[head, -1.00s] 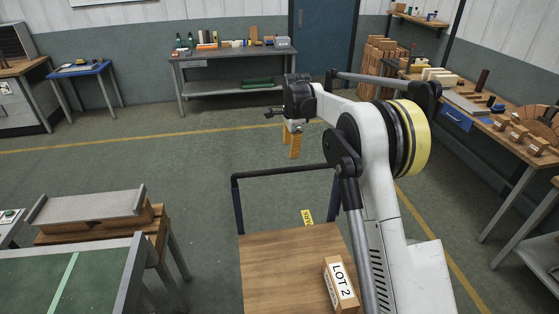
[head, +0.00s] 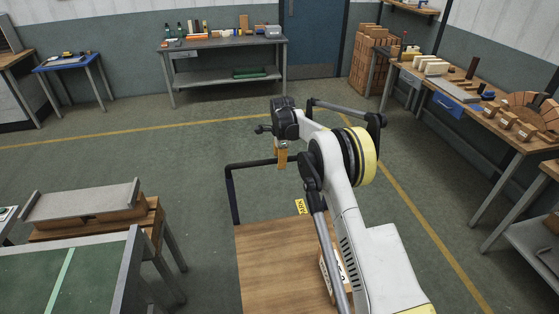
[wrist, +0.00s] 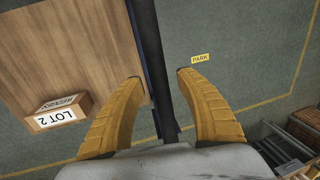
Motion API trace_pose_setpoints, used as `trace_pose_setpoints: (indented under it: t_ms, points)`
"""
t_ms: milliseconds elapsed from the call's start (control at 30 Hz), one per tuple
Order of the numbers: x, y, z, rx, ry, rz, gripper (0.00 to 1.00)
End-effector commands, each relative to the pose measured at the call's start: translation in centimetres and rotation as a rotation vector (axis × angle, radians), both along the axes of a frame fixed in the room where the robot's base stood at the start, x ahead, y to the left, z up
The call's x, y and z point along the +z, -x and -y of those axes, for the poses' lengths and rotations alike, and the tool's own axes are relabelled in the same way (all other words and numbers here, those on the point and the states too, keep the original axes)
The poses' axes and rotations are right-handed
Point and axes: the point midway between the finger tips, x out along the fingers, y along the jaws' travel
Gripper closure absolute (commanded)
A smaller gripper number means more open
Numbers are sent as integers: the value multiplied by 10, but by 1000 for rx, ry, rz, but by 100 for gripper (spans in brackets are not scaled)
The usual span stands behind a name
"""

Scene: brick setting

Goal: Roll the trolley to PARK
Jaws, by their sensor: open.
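The trolley has a wooden deck (head: 275,265) and a black handle (head: 232,200) at its far end. My gripper (head: 282,158) is open at the handle's top bar. In the wrist view, the yellow fingers (wrist: 159,77) lie on either side of the dark bar (wrist: 150,55), with gaps beside it. A LOT 2 box (wrist: 60,115) rests on the deck; my arm partly hides it in the head view. The yellow PARK label (head: 301,206) is on the floor beyond the deck and also shows in the wrist view (wrist: 201,58).
A workbench (head: 225,45) stands at the back wall. A long bench with bricks (head: 470,105) runs along the right. A green-topped table (head: 60,280) and a wooden stand (head: 95,215) are at left. Floor beyond the trolley is clear, with yellow lines (head: 200,126).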

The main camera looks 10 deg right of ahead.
Motion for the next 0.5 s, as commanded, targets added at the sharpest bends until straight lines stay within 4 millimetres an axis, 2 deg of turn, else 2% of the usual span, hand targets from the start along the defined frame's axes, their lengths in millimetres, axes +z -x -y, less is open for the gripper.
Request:
trace_pose_setpoints:
  t_ms: [267, 367, 400, 433, 500]
  points:
    - [-2, 0, 0, 0, 0, 0, 57]
    - [-2, 0, 0, 0, 0, 0, 83]
    - [-2, 0, 0, 0, 0, 0, 95]
    - [-2, 0, 0, 0, 0, 0, 100]
    - [-2, 0, 0, 0, 0, 0, 100]
